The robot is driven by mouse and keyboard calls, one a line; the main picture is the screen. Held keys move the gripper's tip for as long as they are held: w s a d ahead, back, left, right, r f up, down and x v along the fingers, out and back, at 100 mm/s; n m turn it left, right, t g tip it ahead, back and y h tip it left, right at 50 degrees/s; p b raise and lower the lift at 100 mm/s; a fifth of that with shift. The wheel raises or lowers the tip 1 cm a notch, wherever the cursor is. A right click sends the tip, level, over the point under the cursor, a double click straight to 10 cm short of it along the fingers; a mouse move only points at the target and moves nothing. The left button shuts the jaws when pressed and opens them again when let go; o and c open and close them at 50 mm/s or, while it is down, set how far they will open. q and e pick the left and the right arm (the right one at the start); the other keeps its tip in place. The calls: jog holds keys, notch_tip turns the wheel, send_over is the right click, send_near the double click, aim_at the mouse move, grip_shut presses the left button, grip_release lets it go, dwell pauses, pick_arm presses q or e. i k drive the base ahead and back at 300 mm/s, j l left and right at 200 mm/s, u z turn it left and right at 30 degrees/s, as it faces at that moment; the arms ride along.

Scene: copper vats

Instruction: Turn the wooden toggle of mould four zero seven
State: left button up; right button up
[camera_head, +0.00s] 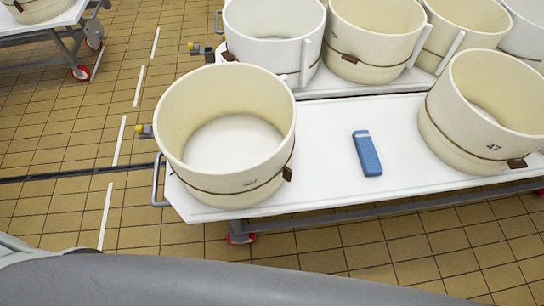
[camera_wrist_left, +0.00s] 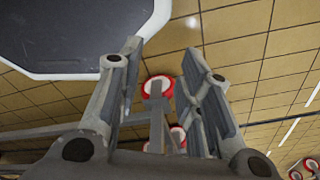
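A large cream mould (camera_head: 225,135) stands on the near left of the white trolley top in the head view. A cord runs round its lower wall, with a brown wooden toggle (camera_head: 287,174) at its right side. The dark number on its front is too blurred to read. A second cream mould (camera_head: 480,115) at the right is marked 47, with a brown toggle (camera_head: 517,163) on its cord. My left gripper (camera_wrist_left: 160,52) shows in the left wrist view, open and empty, with floor and trolley wheels beyond it. My right gripper is not in view.
A blue handheld device (camera_head: 367,153) lies on the white trolley top (camera_head: 330,190) between the two moulds. More moulds (camera_head: 372,35) stand on a trolley behind. A metal handle (camera_head: 156,181) sticks out at the left end. Tiled floor is open at the left.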

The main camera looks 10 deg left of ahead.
aim_at(287, 172)
jog(key=k+l, duration=0.1)
jog(key=l, duration=0.25)
jog(key=k+l, duration=0.1)
jog(key=l, duration=0.3)
jog(key=k+l, duration=0.1)
jog(key=l, duration=0.25)
jog(key=k+l, duration=0.1)
jog(key=l, duration=0.25)
jog(key=k+l, duration=0.1)
jog(key=l, duration=0.3)
jog(key=k+l, duration=0.1)
jog(key=l, duration=0.25)
